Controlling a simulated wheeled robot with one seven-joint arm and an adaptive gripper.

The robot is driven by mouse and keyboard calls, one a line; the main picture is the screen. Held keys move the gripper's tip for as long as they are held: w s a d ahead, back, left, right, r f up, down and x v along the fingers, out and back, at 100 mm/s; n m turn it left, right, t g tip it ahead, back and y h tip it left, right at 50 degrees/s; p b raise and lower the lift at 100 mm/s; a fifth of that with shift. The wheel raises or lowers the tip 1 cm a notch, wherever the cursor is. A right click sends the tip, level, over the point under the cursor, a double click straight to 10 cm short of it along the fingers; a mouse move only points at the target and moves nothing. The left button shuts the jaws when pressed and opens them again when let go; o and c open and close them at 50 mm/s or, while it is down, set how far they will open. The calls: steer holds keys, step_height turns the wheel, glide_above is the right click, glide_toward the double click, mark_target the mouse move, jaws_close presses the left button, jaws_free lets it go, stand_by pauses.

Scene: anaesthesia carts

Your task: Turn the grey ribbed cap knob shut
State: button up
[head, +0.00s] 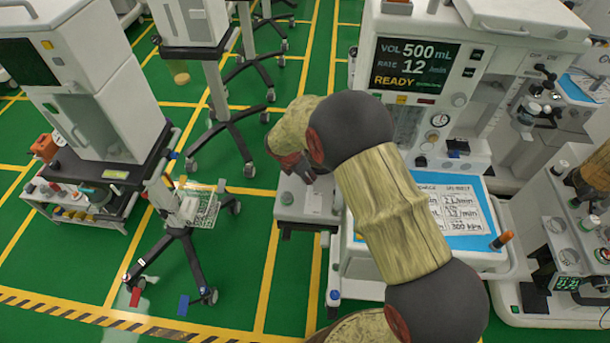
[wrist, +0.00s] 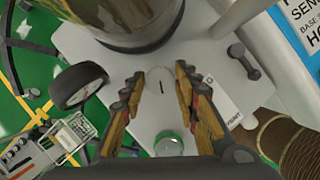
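My gripper (wrist: 159,76) points down at a light grey machine shelf (wrist: 225,65) in the wrist view. Its two fingers are spread apart. A small round pale grey knob (wrist: 158,82) with a dark line on its face shows between the fingertips. I cannot make out ribs on it, nor whether the fingers touch it. In the head view my gripper (head: 297,165) is largely hidden by my arm, over the grey shelf (head: 290,212) at the left side of the anaesthesia machine. The knob cannot be made out there.
In the wrist view a large translucent cylinder (wrist: 125,42) stands just beyond the fingers. A black-rimmed round part (wrist: 80,86) is left, a green-topped part (wrist: 168,144) near, and a black handle (wrist: 246,62) right. A wheeled stand (head: 180,230) is left in the head view.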

steer(key=c, duration=0.6)
steer(key=shift+c, duration=0.3)
steer(key=m+g+p, duration=0.1)
steer(key=m, duration=0.1)
steer(key=m+g+h+p, duration=0.1)
steer(key=m, duration=0.2)
steer(key=shift+w+a+r+m, duration=0.1)
steer(key=shift+w+m, duration=0.05)
steer(key=shift+m, duration=0.15)
steer(key=m+g, duration=0.1)
steer(key=m, duration=0.1)
steer(key=m+p, duration=0.1)
steer(key=m, duration=0.1)
steer(key=shift+w+m+g, duration=0.15)
steer(key=shift+m+g, duration=0.25)
steer(key=shift+m, duration=0.3)
steer(key=o, duration=0.8)
steer(key=shift+o, duration=0.2)
